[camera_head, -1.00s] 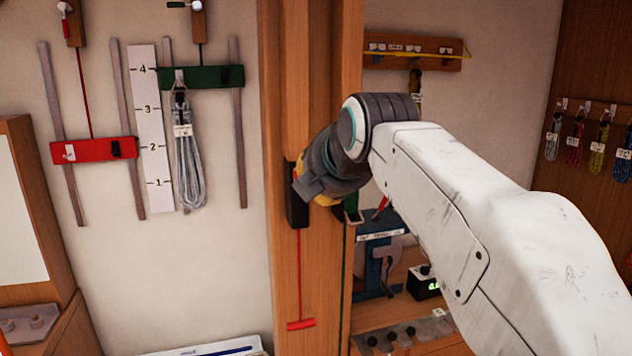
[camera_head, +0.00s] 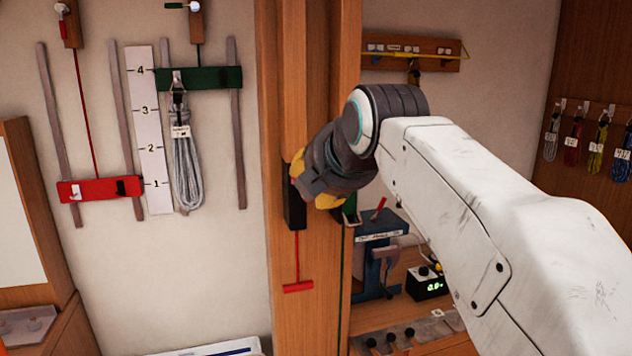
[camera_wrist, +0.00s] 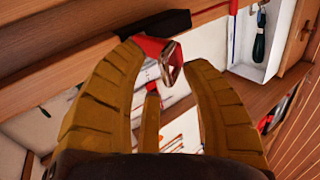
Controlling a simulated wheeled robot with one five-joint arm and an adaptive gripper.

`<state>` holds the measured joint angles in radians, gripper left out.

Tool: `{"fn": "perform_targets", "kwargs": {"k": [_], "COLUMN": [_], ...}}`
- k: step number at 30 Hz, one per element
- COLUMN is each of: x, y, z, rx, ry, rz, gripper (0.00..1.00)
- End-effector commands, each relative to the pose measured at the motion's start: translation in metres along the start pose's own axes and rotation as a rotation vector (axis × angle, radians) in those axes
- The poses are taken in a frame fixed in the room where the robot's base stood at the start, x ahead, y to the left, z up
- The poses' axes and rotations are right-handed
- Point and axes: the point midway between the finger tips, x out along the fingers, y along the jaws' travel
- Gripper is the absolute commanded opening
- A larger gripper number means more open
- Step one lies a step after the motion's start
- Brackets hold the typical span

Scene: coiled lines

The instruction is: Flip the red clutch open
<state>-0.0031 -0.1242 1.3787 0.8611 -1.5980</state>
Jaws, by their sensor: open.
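The red clutch has a black body (camera_head: 294,208) on the wooden post in the head view, partly hidden by my gripper (camera_head: 309,180). In the wrist view its black body (camera_wrist: 165,24) is at the top, and its red lever (camera_wrist: 152,47) sticks out from it towards me. My gripper (camera_wrist: 166,56) is open, with its yellow fingers on either side of the red lever. I cannot tell whether a finger touches it. A red line runs down from the clutch to a red T-handle (camera_head: 298,287). The red slider (camera_head: 100,189) stands near mark 1 on the scale.
The green slider (camera_head: 205,78) with a grey coiled rope (camera_head: 183,160) is near mark 4. A second clutch with a green part (camera_head: 351,208) is on the post just right of my gripper. A blue stand (camera_head: 375,262) and a digital display (camera_head: 428,285) are on the shelf behind.

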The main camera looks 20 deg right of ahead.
Motion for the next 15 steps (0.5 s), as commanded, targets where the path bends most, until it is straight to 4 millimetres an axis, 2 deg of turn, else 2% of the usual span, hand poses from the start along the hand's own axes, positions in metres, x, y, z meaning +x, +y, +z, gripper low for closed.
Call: {"fn": "perform_targets", "kwargs": {"k": [9, 15], "x": [-0.056, -0.083], "y": [0.001, 0.001], "z": [0.0, 0.0], "rx": [0.0, 0.0], "ry": [-0.001, -0.001], "rz": [0.004, 0.003], "gripper": [0.42, 0.42]}}
